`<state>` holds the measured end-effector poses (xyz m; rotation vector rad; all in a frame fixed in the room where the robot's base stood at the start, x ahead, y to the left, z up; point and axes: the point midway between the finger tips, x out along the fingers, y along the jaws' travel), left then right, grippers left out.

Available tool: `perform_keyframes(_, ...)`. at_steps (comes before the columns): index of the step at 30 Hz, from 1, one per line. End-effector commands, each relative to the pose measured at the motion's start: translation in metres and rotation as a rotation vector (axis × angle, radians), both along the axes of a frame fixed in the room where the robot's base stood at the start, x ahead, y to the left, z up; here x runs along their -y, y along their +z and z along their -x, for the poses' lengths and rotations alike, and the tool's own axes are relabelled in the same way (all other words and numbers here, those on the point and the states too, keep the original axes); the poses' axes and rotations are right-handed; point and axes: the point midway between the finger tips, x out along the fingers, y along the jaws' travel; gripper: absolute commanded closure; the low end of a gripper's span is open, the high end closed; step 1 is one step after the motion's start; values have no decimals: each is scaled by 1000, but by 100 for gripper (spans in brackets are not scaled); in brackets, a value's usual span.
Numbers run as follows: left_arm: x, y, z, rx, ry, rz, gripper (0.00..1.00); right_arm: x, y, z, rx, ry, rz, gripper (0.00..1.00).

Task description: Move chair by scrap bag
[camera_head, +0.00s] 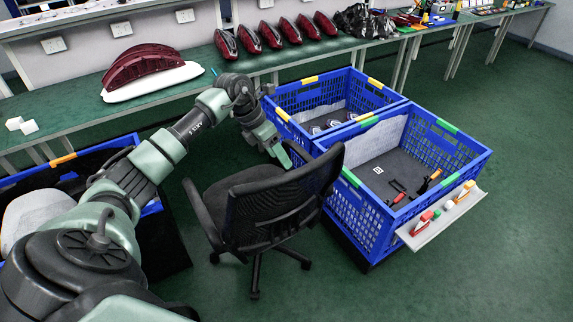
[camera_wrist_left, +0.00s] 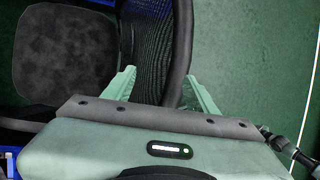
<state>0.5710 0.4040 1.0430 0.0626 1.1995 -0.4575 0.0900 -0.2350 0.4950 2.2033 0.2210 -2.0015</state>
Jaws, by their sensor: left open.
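A black office chair (camera_head: 265,208) with a mesh back stands on the green floor, in front of the blue crates. My left gripper (camera_head: 284,158) reaches down at the top of the chair's back. In the left wrist view the fingers of my left gripper (camera_wrist_left: 163,92) are open, one on each side of the backrest's edge frame (camera_wrist_left: 181,50); I cannot tell whether they touch it. The chair seat (camera_wrist_left: 65,55) shows at left there. A crumpled black bag (camera_head: 360,20) lies on the far bench; I cannot tell if it is the scrap bag. My right gripper is out of view.
Two blue crates (camera_head: 447,145) stand close behind and right of the chair. Another blue-rimmed crate (camera_head: 120,146) is at left, with a whitish bag (camera_head: 27,213) in it. Red tail lamps (camera_head: 268,35) lie on the long bench (camera_head: 60,122). Floor at front right is clear.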

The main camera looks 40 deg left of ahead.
Motion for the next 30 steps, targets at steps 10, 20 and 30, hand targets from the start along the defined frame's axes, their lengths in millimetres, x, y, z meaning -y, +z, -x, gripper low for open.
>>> perform_keyframes(10, 17, -44, -14, -1, -1, 5, 42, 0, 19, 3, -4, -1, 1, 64)
perform_keyframes(20, 19, -51, -16, 1, -1, 3, 42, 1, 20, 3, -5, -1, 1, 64)
perform_keyframes(30, 19, -51, -16, 2, -1, 4, 100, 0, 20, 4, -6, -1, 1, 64)
